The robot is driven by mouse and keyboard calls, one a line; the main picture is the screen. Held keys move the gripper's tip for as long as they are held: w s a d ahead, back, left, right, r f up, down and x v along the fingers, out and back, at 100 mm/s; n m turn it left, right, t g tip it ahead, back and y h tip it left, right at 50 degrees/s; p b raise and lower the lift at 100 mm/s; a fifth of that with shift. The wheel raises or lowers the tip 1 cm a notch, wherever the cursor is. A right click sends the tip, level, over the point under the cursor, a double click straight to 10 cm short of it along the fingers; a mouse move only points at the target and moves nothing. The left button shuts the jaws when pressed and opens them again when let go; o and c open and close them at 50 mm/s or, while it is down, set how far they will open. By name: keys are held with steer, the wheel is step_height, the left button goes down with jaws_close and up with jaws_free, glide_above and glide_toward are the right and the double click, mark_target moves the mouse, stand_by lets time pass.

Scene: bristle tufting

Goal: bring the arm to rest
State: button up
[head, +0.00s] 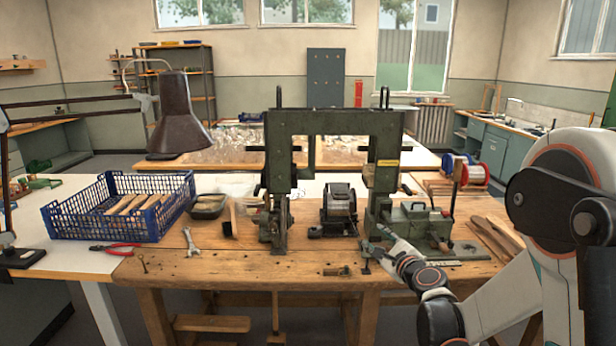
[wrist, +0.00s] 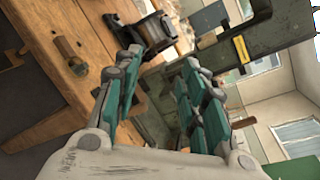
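My arm reaches in from the right in the head view, over the front right of the wooden workbench (head: 190,270). My gripper (head: 374,240) is near the bench's front edge, in front of the green machine frame (head: 335,122). In the wrist view my gripper (wrist: 160,62) shows two fingers with teal pads set apart, with nothing seen held between them. The green frame (wrist: 255,40) also shows beyond the fingers there. Whether the fingertips touch anything is hard to tell.
A motor-like unit (head: 339,205) stands under the frame. A green box (head: 415,222) and wire spools (head: 472,174) are close to my arm on the right. A blue crate (head: 120,207), red pliers (head: 115,247) and a wrench (head: 191,242) lie left. The bench front left is mostly clear.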

steer(key=s+a+r+n+g, duration=0.2)
steer(key=s+a+r+n, duration=0.1)
steer(key=s+n, duration=0.5)
steer(key=s+a+r+n+g, duration=0.25)
steer(key=s+r+n, duration=0.2)
steer(key=s, duration=0.45)
steer(key=s+d+f+n+g+h, duration=0.1)
steer(key=s+d+f+n+g, duration=0.1)
steer(key=s+n, duration=0.4)
steer(key=s+d+f+n+g+h, duration=0.2)
steer(key=s+n, duration=0.4)
steer(key=s, duration=1)
steer(key=shift+s+d+f+h, duration=0.3)
steer(key=shift+s+d+f, duration=0.1)
steer(key=shift+d+f, duration=0.15)
